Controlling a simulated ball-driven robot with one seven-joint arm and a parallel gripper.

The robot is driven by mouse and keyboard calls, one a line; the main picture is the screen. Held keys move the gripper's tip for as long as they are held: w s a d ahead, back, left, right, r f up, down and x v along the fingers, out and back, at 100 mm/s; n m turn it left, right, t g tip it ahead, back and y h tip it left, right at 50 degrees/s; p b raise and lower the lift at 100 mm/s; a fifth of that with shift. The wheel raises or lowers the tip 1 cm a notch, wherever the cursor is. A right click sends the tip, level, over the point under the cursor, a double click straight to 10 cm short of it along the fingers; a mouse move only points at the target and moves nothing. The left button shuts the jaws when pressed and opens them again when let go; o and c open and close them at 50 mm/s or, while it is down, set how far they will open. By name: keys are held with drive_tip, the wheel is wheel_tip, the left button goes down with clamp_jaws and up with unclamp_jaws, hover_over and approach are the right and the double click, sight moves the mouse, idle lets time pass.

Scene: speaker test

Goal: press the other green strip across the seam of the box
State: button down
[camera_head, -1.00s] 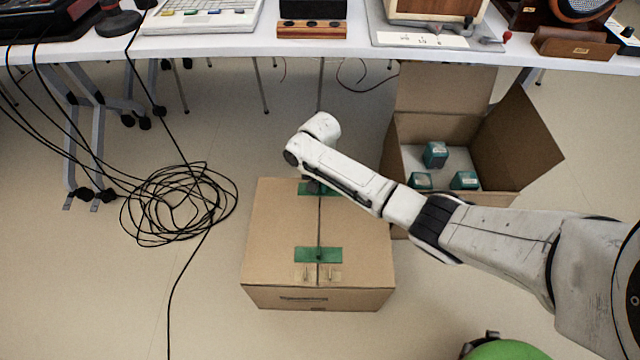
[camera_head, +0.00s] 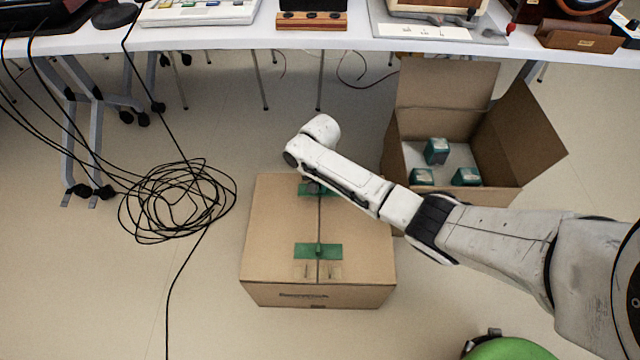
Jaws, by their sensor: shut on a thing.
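A closed cardboard box (camera_head: 275,225) sits on the floor, with a dark seam running down the middle of its top. One green strip (camera_head: 332,251) lies across the seam near the front edge, with a small raised green piece at its middle. The other green strip (camera_head: 303,190) is at the back of the top, at the seam, partly hidden by my arm. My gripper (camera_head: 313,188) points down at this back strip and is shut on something. My wrist hides most of it, so I cannot tell the strip from its grip clearly.
An open cardboard box (camera_head: 530,140) with several small teal boxes stands at the back right. A coil of black cable (camera_head: 178,203) lies on the floor at left. A white table (camera_head: 340,40) runs along the back. A green round thing (camera_head: 505,350) is at bottom right.

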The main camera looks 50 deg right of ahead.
sight(320, 192)
drive_tip(key=shift+f+b, duration=0.55)
drive_tip(key=shift+f, duration=0.4)
drive_tip(key=shift+f, duration=0.35)
drive_tip(key=shift+f+b, duration=0.25)
drive_tip(key=shift+b, duration=0.15)
drive_tip(key=c, duration=1.1)
unclamp_jaws()
drive_tip(key=shift+r, duration=0.1)
wheel_tip(320, 192, up, 8)
drive_tip(key=p, duration=0.8)
drive_tip(key=shift+p, duration=0.35)
